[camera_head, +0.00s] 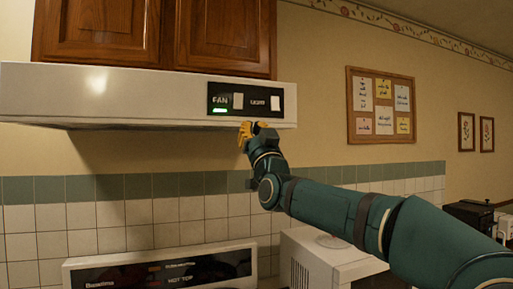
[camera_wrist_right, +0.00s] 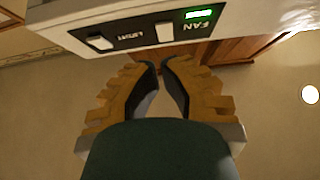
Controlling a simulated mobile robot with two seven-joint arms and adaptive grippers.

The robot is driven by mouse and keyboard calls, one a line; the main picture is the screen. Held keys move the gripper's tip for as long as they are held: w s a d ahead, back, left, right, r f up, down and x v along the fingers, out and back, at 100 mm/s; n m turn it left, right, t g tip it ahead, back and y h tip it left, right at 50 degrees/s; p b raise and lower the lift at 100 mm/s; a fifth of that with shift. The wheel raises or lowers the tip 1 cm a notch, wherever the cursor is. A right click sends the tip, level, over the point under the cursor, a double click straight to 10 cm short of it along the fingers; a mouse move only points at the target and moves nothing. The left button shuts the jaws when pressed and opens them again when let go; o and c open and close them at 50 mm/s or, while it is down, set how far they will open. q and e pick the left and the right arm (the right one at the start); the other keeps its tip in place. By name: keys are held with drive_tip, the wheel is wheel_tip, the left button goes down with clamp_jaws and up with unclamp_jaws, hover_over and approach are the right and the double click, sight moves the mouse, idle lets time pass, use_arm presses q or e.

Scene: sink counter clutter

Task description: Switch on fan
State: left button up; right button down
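The range hood's black control panel (camera_head: 245,101) carries a FAN label and a LIGHT label. In the right wrist view the fan switch (camera_wrist_right: 163,32) and green indicator (camera_wrist_right: 198,14) appear upside down. My right gripper (camera_head: 250,125), with yellow fingers, is just below the panel, near the hood's lower edge. In the wrist view its fingers (camera_wrist_right: 161,66) have a narrow gap with nothing between them. I cannot tell whether it touches the hood. My left gripper is not in view.
The light switch (camera_head: 275,103) is right of the fan switch. The white hood (camera_head: 110,95) hangs under wooden cabinets (camera_head: 155,35). Below are a stove back panel (camera_head: 160,270) and a white appliance (camera_head: 325,260). A cork board (camera_head: 381,105) hangs on the right wall.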

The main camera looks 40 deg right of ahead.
drive_tip(key=v, duration=0.3)
drive_tip(key=shift+a, duration=0.1)
idle(0.5)
